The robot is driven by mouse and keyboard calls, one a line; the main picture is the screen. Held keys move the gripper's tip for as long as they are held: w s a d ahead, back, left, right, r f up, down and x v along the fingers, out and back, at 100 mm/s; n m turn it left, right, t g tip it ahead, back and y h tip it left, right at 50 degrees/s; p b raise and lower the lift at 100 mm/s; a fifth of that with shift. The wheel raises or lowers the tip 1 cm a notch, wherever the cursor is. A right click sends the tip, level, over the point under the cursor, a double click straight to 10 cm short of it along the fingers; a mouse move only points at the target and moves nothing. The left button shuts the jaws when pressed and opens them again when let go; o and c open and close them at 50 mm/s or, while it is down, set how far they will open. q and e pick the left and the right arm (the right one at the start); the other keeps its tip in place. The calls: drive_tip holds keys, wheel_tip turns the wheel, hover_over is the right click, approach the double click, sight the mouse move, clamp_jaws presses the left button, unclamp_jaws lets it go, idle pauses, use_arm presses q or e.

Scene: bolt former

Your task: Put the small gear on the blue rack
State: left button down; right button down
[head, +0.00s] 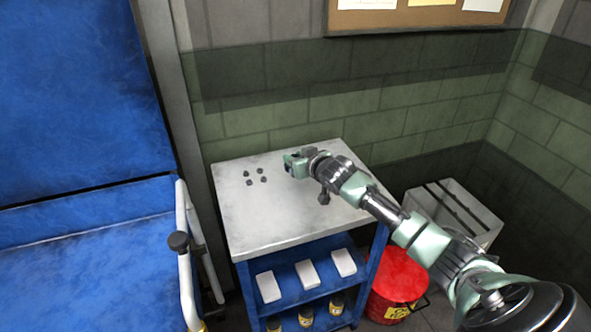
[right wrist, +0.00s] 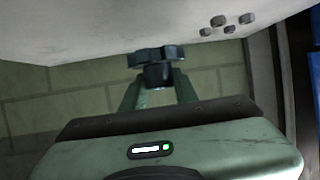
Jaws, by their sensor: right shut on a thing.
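My right gripper (head: 293,163) reaches in from the right over the grey top of the blue rack (head: 243,216). In the right wrist view, the right gripper (right wrist: 157,82) is shut on a small dark gear (right wrist: 155,54) with a lobed rim. The gear sits between the fingertips, close to the grey top; I cannot tell if it touches. In the head view the gear is too small to make out at the fingers. My left gripper is not in view.
Several small dark pieces (head: 263,181) lie on the rack's top, left of my gripper. White boxes (head: 307,274) and yellow-labelled jars (head: 305,317) fill the lower shelves. A red bin (head: 398,275) and a pale crate (head: 461,204) stand to the right. A blue machine (head: 75,235) stands left.

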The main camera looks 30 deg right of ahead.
drive_tip(key=shift+f, duration=2)
drive_tip(key=c, duration=1.1)
unclamp_jaws()
drive_tip(key=shift+f, duration=0.1)
drive_tip(key=shift+s, duration=0.15)
drive_tip(key=v, duration=1.2)
